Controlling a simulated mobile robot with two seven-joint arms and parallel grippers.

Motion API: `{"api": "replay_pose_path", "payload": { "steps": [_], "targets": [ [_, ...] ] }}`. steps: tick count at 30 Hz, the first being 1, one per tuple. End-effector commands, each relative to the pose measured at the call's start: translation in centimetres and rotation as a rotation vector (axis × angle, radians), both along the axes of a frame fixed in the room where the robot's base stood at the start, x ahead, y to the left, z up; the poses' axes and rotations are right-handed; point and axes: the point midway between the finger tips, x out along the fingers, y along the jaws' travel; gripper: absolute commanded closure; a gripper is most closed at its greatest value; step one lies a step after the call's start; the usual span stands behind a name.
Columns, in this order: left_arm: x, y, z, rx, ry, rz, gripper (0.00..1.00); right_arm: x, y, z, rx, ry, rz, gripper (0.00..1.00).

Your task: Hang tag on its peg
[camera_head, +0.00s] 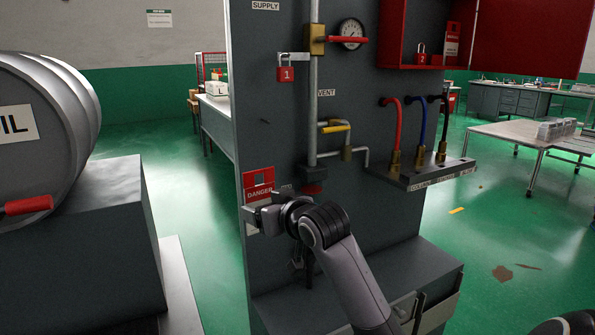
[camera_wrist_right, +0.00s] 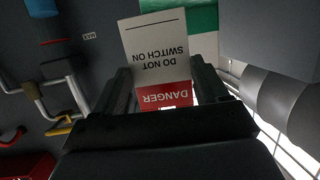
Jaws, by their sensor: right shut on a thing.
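The tag (camera_head: 258,180) is a card with a red top, a square hole and the word DANGER. In the right wrist view the tag (camera_wrist_right: 157,52) appears upside down, with DO NOT SWITCH ON on its white part. My right gripper (camera_head: 258,213) is shut on the tag in front of the left part of the grey panel. In the wrist view its fingers (camera_wrist_right: 163,88) flank the tag near its red end. A small dark nub (camera_head: 264,120) shows on the panel above the tag; I cannot tell whether it is the peg. My left gripper is not in view.
The grey panel (camera_head: 285,140) carries a vertical pipe (camera_head: 313,110), a gauge (camera_head: 352,30), a red padlock (camera_head: 285,73) marked 1, and a shelf (camera_head: 425,172) with coloured hoses. A red box (camera_head: 392,35) holds another padlock (camera_head: 421,54).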

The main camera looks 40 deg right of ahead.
Motion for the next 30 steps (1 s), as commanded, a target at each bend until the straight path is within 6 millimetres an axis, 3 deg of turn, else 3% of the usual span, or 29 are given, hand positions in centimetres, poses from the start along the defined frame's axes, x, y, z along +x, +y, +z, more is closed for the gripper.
{"api": "replay_pose_path", "payload": {
  "steps": [1, 3, 9, 16, 30],
  "targets": [
    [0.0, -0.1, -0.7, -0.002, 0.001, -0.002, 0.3, 0.3, -1.9, 1.5, -0.005, -0.009, -0.027, 0.56],
    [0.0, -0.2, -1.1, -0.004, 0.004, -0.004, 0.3, 0.4, -3.9, 3.4, -0.004, -0.009, -0.054, 0.56],
    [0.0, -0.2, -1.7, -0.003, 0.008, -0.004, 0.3, -0.2, -7.8, 7.2, -0.002, -0.005, -0.102, 0.56],
    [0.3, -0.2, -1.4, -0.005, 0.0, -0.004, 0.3, 0.0, -8.9, 8.3, -0.001, -0.002, -0.113, 0.56],
    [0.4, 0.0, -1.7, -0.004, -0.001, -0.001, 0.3, 3.0, -9.8, 8.3, -0.001, -0.003, -0.112, 0.56]
  ]
}}
